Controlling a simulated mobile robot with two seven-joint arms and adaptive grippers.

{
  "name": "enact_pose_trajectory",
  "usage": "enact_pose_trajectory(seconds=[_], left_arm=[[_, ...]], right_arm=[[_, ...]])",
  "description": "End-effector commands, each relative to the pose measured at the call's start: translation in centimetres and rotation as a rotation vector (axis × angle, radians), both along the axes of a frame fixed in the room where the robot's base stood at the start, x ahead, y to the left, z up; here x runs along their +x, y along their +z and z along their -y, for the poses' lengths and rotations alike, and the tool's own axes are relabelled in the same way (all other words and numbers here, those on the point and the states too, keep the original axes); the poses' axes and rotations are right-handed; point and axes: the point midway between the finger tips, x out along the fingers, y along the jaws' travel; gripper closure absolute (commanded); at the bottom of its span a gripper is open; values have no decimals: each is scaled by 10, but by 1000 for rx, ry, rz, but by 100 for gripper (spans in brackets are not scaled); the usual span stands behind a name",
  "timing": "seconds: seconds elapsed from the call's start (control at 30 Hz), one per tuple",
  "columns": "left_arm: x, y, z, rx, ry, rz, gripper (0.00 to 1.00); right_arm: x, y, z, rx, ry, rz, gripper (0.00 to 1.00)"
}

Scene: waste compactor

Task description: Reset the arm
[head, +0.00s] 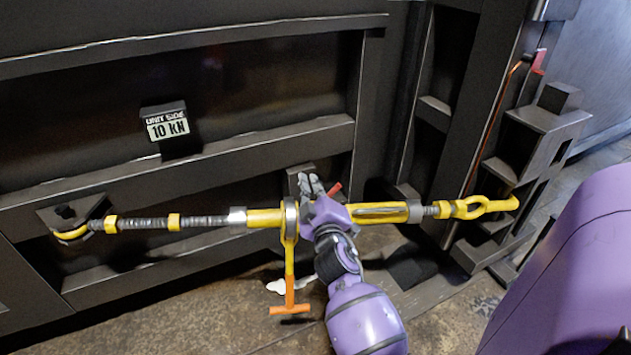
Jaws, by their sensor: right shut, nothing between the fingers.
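My right gripper (311,184) is shut and empty, with its grey fingers pointing up at the middle of a yellow turnbuckle (376,212). It overlaps the turnbuckle's body in the picture, just right of the metal ring; I cannot tell whether it touches. A yellow ratchet handle (289,260) hangs down from the ring and ends in an orange T-grip (289,310). The handle is left of my purple wrist and apart from it. My wrist hides part of the turnbuckle body. My left gripper is not in view.
The turnbuckle's threaded rod (205,221) runs left to a bracket (72,214) on the dark compactor wall. A yellow hook (488,206) sits at the right by a dark post bracket (535,130). The floor below is mostly clear.

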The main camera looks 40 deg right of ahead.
Motion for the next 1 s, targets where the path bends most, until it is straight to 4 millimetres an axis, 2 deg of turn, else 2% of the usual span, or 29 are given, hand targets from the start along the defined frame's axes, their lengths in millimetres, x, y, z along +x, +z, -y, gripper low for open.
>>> enact_pose_trajectory(seconds=[0.03, 0.1, 0.33, 0.5, 0.8, 0.9, 0.97, 1.0], left_arm=[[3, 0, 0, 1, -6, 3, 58], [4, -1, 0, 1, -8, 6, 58], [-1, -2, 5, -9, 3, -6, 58], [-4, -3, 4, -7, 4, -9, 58], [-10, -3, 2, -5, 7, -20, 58], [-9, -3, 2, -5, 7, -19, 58], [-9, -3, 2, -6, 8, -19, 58], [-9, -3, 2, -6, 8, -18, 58]], right_arm=[[-14, -3, -5, 2, -2, -4, 100], [-27, -3, -13, 1, -3, -2, 100], [-58, -4, -30, 0, -2, -2, 100], [-66, -3, -35, -1, -1, 0, 100], [-67, -6, -34, 51, -4, 9, 100], [-61, -9, -51, 156, 30, 35, 100], [-67, -24, -66, 239, 64, 22, 100], [-77, -40, -76, 295, 85, -1, 100]])
